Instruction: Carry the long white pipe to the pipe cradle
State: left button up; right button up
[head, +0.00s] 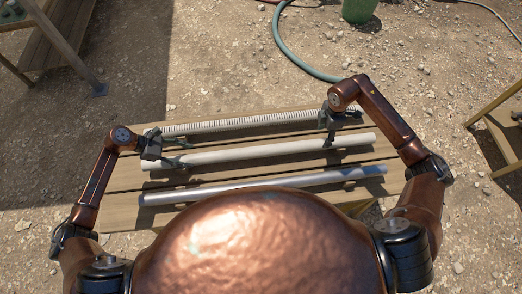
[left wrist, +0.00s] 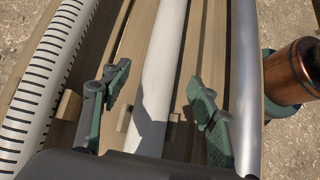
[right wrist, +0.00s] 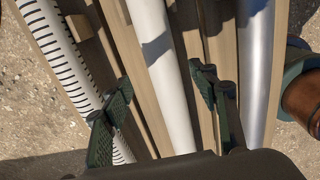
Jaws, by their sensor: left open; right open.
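The long white pipe (head: 262,151) is smooth and lies in the middle of three pipes on a wooden table (head: 122,212). My left gripper (head: 180,153) is open near its left end; in the left wrist view the white pipe (left wrist: 158,75) runs between the spread fingers (left wrist: 160,103). My right gripper (head: 331,128) is open near its right end; in the right wrist view the white pipe (right wrist: 163,70) runs between the spread fingers (right wrist: 160,105), closer to the right one. Neither gripper is closed on it. I cannot clearly make out the pipe cradle.
A ribbed white pipe (head: 240,122) lies behind the white pipe, and a shiny metal pipe (head: 265,186) lies in front. A wooden bench (head: 55,40) stands at upper left and a wooden trestle (head: 497,132) at right. A green hose (head: 285,50) and green bucket (head: 359,9) are beyond.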

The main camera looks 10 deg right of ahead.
aim_at(196, 157)
pick_arm(q)
jog(key=shift+x, duration=3.2)
pick_arm(e)
jog(key=shift+s+d+f, duration=0.1)
jog(key=shift+s+f, duration=0.05)
jog(key=shift+f, duration=3)
pick_arm(q)
jog(key=shift+d, duration=0.1)
jog(key=shift+c, duration=0.2)
pick_arm(e)
jog(key=shift+c, duration=0.2)
pick_arm(q)
jog(key=shift+r, duration=0.1)
grip_shut()
pick_arm(e)
grip_shut()
